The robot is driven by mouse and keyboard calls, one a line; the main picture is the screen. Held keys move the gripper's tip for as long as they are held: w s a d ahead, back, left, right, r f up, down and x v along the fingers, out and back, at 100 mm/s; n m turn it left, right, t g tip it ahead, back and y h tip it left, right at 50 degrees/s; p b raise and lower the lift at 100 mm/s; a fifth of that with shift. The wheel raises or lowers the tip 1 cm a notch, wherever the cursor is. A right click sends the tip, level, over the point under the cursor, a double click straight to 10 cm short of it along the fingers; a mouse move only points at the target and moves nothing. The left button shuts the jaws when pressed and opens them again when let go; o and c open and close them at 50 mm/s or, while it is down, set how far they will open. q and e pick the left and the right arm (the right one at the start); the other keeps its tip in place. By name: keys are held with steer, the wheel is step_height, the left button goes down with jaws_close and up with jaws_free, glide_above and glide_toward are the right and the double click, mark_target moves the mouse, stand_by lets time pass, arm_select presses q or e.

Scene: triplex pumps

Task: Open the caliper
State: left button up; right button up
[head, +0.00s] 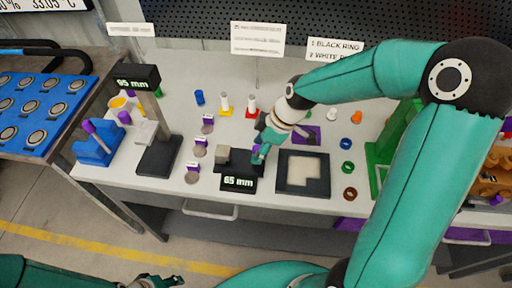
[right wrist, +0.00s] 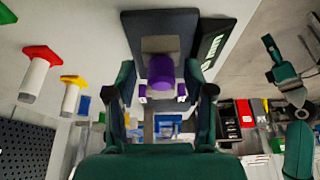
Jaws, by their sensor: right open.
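The caliper (head: 221,156) lies on the bench with a dark base, a grey block and a black display reading 65 mm (head: 238,184). In the right wrist view its dark base (right wrist: 160,22) and purple knob (right wrist: 162,72) show close up. My right gripper (head: 259,153) is at the caliper's right side, partly hiding it in the head view. Its open fingers (right wrist: 163,88) stand on either side of the purple knob; I cannot tell whether they touch it. My left gripper (head: 168,281) is low at the front, away from the bench, its opening unclear.
A tall gauge (head: 158,150) reading 95 mm stands left of the caliper. A dark square tray (head: 303,188) is close on the right. Small purple-tagged discs, colored pegs (head: 224,104) and rings (head: 347,168) surround them. A green frame (head: 378,155) stands farther right.

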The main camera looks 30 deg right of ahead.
steer(key=shift+w+a, duration=0.1)
steer(key=shift+r, duration=0.1)
steer(key=v, duration=1.1)
steer(key=shift+r, duration=0.3)
